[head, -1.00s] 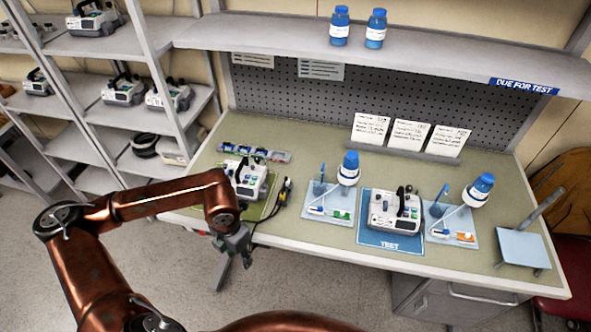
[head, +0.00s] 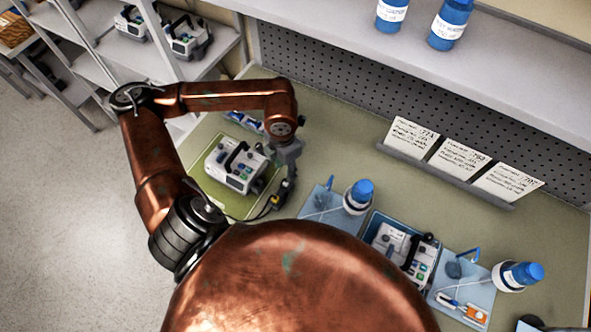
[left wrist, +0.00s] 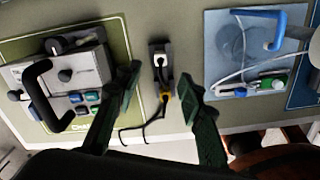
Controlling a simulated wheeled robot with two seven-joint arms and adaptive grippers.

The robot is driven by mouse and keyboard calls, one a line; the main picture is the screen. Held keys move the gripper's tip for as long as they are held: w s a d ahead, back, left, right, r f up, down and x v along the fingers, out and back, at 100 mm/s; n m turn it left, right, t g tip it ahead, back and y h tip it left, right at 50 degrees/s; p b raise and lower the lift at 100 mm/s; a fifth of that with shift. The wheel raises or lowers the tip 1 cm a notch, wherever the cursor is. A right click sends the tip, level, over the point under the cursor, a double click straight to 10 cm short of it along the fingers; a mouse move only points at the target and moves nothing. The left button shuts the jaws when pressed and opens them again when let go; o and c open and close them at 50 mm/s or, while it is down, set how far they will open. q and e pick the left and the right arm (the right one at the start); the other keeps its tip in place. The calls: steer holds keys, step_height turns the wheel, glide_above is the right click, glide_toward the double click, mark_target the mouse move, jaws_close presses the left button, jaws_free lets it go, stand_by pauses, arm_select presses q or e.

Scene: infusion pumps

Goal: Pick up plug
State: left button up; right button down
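A small dark socket strip (left wrist: 160,73) lies on the bench, seen in the left wrist view. A plug (left wrist: 164,93) with a yellow part sits at its near end, and a black cord runs from it. A pale connector piece shows at the strip's far end. In the head view the yellow part of the plug (head: 275,200) shows just below my left gripper (head: 287,172). In the left wrist view the open fingers of my left gripper (left wrist: 159,76) stand on either side of the strip, apart from the plug. My right gripper is not seen.
A pump (head: 236,167) stands on a green mat (head: 205,186) left of the strip. A blue tray (left wrist: 215,55) with tubing lies to its right, with a blue-capped bottle (head: 358,197). Another pump (head: 402,246) stands farther right. The pegboard wall (head: 345,90) rises behind.

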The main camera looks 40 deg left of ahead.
mark_target(286, 183)
arm_select(q)
step_height(286, 183, down, 8)
steer(key=shift+r+p, duration=0.2)
steer(key=shift+p, duration=0.35)
steer(key=shift+c, duration=0.2)
jaws_close()
